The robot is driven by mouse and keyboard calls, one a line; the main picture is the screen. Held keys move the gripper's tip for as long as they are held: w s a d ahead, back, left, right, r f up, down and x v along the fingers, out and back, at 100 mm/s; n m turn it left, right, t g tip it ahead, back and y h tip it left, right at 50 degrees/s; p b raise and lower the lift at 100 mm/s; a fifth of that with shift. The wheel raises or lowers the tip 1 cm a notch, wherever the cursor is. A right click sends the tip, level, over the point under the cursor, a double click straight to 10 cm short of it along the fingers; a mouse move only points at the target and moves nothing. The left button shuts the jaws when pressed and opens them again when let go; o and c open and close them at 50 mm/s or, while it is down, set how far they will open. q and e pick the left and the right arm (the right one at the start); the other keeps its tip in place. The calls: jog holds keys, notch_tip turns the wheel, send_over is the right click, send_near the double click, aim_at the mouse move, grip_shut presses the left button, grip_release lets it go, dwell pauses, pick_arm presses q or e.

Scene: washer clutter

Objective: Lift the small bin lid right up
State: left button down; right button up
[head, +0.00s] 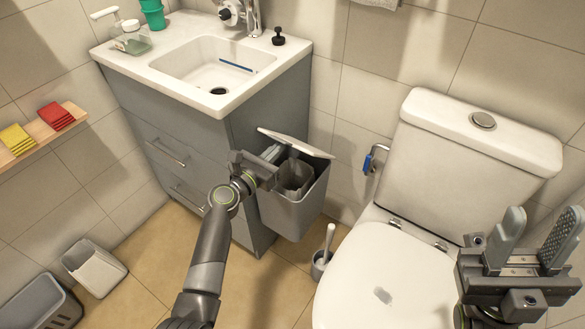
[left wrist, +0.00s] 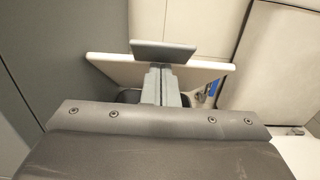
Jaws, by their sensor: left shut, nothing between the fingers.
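The small grey bin (head: 297,205) hangs against the side of the sink cabinet. Its white lid (head: 308,148) is tilted up, with a gap showing the dark inside. My left gripper (head: 288,154) is shut and empty, its fingers reaching in at the opening just under the raised lid. In the left wrist view the shut fingers (left wrist: 161,84) overlap the pale lid (left wrist: 108,68); whether they touch it I cannot tell. A dark grey plate shows just beyond the fingertips. My right gripper (head: 533,240) is open and empty above the right side of the toilet.
The sink cabinet (head: 180,130) stands close on the left of the bin. The toilet (head: 385,275) is to the right, with a brush (head: 328,245) in a holder between. A blue-handled valve (head: 369,160) sits on the wall. Open bins (head: 95,268) stand on the floor at left.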

aim_at(283, 139)
pick_arm(q)
jog(key=shift+w+d+r, duration=0.3)
jog(key=shift+w+d, duration=0.05)
jog(key=shift+w, duration=0.2)
jog(key=shift+w+d+r, duration=0.3)
jog(key=shift+w+d, duration=0.05)
jog(key=shift+w, duration=0.15)
jog(key=shift+w+d+r, duration=0.1)
jog(key=shift+w+d, duration=0.2)
jog(key=shift+w, duration=0.2)
jog(key=shift+r+b+x, duration=0.15)
jog(key=shift+x, duration=0.8)
jog(key=shift+r+b+x, duration=0.15)
jog(key=shift+x, duration=0.75)
